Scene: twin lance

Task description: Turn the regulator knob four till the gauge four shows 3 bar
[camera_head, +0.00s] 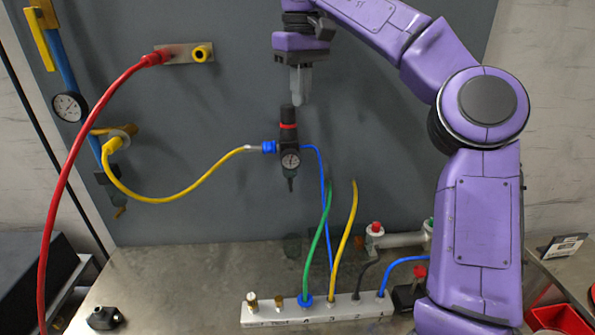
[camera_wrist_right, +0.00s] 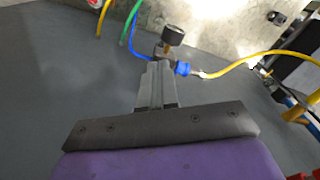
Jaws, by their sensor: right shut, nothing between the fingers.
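A black regulator with a red ring (camera_head: 288,125) is mounted upright on the grey panel. Its dark knob (camera_head: 287,113) is at the top, and its small round gauge (camera_head: 291,160) faces out below; the needle is too small to read. My right gripper (camera_head: 300,101) points down at the knob's top, shut and empty. I cannot tell whether the fingertips touch the knob. In the right wrist view the shut fingers (camera_wrist_right: 157,65) cover most of the regulator, and its gauge (camera_wrist_right: 172,36) sticks out beyond them, seen from the side. No number label is readable. My left gripper is out of view.
A yellow hose (camera_head: 180,200) joins the regulator's left side through a blue fitting (camera_head: 268,147). A blue hose (camera_head: 322,170) leaves on the right. Another gauge (camera_head: 69,106) is at far left. A white manifold (camera_head: 270,316) stands on the bench below. The panel left of the gripper is mostly clear.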

